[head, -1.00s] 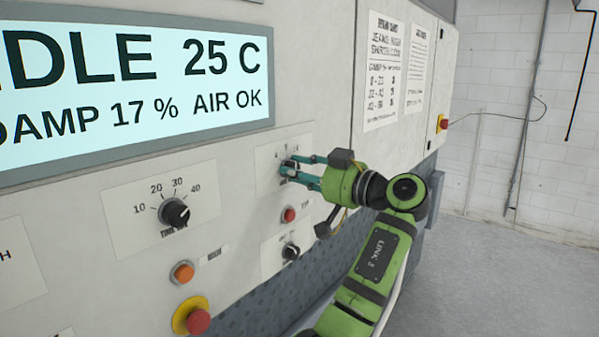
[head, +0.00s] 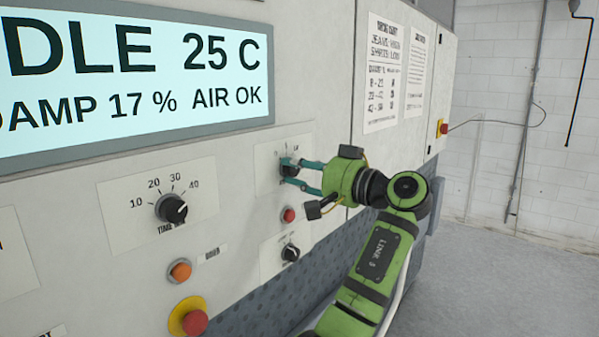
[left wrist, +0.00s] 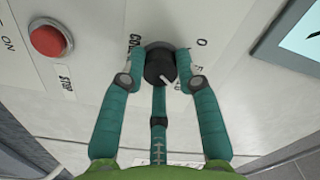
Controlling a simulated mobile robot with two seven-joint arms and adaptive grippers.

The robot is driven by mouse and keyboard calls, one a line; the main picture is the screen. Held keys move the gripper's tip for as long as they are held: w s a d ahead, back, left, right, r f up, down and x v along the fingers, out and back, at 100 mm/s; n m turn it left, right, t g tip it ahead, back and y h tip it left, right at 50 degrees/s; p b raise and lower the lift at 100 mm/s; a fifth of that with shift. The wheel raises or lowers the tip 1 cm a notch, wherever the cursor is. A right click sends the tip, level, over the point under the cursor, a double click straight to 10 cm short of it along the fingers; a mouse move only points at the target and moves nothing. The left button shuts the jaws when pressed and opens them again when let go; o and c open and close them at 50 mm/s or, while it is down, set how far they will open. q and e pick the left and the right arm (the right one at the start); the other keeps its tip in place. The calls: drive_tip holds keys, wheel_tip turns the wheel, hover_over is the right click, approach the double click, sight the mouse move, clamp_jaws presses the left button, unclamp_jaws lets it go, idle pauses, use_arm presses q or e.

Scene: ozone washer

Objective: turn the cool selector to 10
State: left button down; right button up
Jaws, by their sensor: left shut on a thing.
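The cool selector is a small black round knob (left wrist: 159,66) on a pale plate (head: 268,168) on the machine's front, below the right end of the display. My left gripper (head: 289,170) has its teal fingers around this knob and is shut on it. In the left wrist view, the fingertips (left wrist: 160,77) touch or nearly touch its two sides, and a white pointer line on the knob points to the lower right. The word COOL beside it is partly covered. The scale numbers are too small or hidden to read surely. My right gripper is not in view.
A red button (head: 288,215) and another black knob (head: 290,252) sit just below. The time knob (head: 171,208), an orange button (head: 180,271) and a red stop button on yellow (head: 194,322) are to the left. The floor (head: 500,270) at right is clear.

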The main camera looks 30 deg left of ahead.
use_arm(q)
drive_tip(key=shift+r+m, duration=0.1)
drive_tip(key=shift+m, duration=0.2)
drive_tip(key=c, duration=0.9)
unclamp_jaws()
drive_tip(key=shift+d, duration=0.15)
drive_tip(key=d, duration=1.1)
drive_tip(key=shift+s+d, duration=0.3)
drive_tip(key=shift+s, duration=0.1)
drive_tip(key=shift+f, duration=0.2)
